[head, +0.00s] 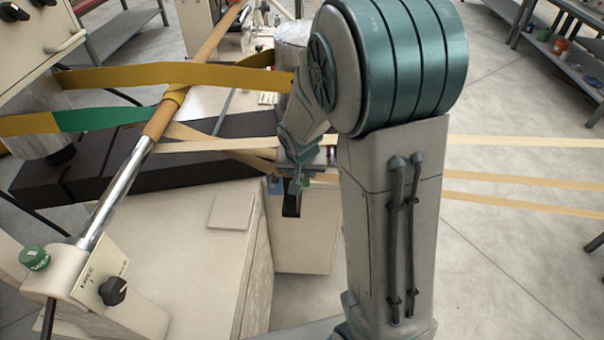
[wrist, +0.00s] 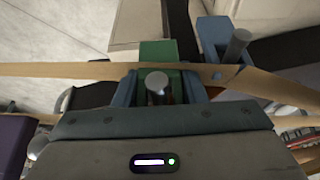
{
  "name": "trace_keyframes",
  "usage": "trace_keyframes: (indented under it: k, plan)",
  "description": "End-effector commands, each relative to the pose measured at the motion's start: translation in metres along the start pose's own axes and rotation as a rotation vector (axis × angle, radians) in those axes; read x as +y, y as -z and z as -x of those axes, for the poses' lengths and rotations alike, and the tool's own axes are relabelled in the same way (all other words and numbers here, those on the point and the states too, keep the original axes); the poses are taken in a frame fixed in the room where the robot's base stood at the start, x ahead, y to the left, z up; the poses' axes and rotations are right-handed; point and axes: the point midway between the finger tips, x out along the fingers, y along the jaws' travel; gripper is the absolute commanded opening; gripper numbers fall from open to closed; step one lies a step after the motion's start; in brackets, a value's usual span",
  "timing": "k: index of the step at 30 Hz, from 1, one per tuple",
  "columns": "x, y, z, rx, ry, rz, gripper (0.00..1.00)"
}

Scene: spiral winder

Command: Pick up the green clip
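The green clip (wrist: 158,50) shows in the middle of the wrist view, with a round metal pin (wrist: 158,82) standing up towards the camera. My gripper (wrist: 158,92) has its two blue-grey fingers on either side of the clip, with the clip's body filling most of the space between them. I cannot tell whether the fingers press on it.
A similar blue clip (wrist: 213,38) with its own metal pin stands close to the right in the wrist view. A tan strip (wrist: 65,70) crosses at the clips. In the head view, a wooden-sleeved roller (head: 195,75), yellow belt (head: 180,75) and cream machine housing (head: 190,240) lie left of my arm.

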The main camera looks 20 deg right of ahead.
Motion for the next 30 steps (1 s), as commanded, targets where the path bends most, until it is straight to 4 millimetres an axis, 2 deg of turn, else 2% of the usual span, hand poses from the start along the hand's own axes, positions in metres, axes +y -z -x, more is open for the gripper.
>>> trace_keyframes:
  k: [2,3,17,30]
  plan:
    - [0.0,0.0,0.0,0.0,0.0,0.0,0.15]
    - [0.0,0.0,0.0,0.0,0.0,0.0,0.12]
    - [0.0,0.002,0.005,0.003,0.001,-0.002,0.12]
    - [0.0,-0.056,0.027,0.002,0.003,0.002,0.12]
